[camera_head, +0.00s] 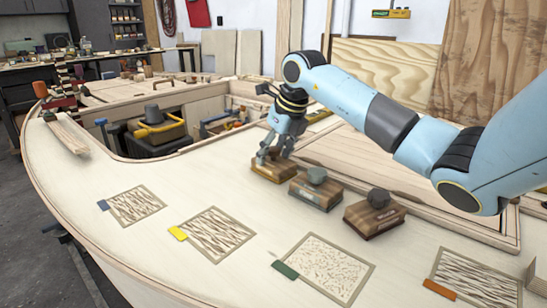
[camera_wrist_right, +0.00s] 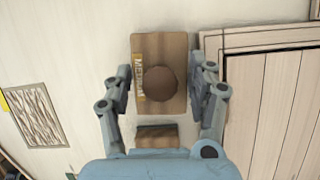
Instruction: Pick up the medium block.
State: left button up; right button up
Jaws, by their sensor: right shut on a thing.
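The medium block (camera_wrist_right: 176,105) is a brown wooden block with a round dark brown knob and a yellowish label that seems to read MEDIUM in the wrist view. In the head view the block (camera_head: 270,173) is the leftmost of three in a row on the pale plywood deck. My right gripper (camera_head: 271,158) comes down over it from above and hides its knob. I cannot see clear space under the block. My left gripper is not in view.
A block with a grey knob (camera_head: 316,190) stands close beside it, and a darker block (camera_head: 374,215) stands further right. Several framed sample patches with coloured tabs, such as one with a green tab (camera_head: 322,268), lie nearer. An open hatch with tools (camera_head: 158,132) is behind left.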

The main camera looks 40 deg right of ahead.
aim_at(276, 148)
jog(key=r, duration=0.4)
jog(key=shift+s+d+r, duration=0.15)
jog(key=shift+d+r, duration=0.05)
jog(key=shift+r, duration=0.05)
jog(key=s+d+r+p, duration=0.4)
jog(key=s+d+r, duration=0.1)
jog(key=s, duration=0.4)
jog(key=shift+s+d+r, duration=0.3)
jog(key=shift+d+r, duration=0.05)
jog(key=shift+r, duration=0.35)
jog(key=o, duration=0.8)
jog(key=shift+c, duration=0.2)
jog(key=c, duration=0.5)
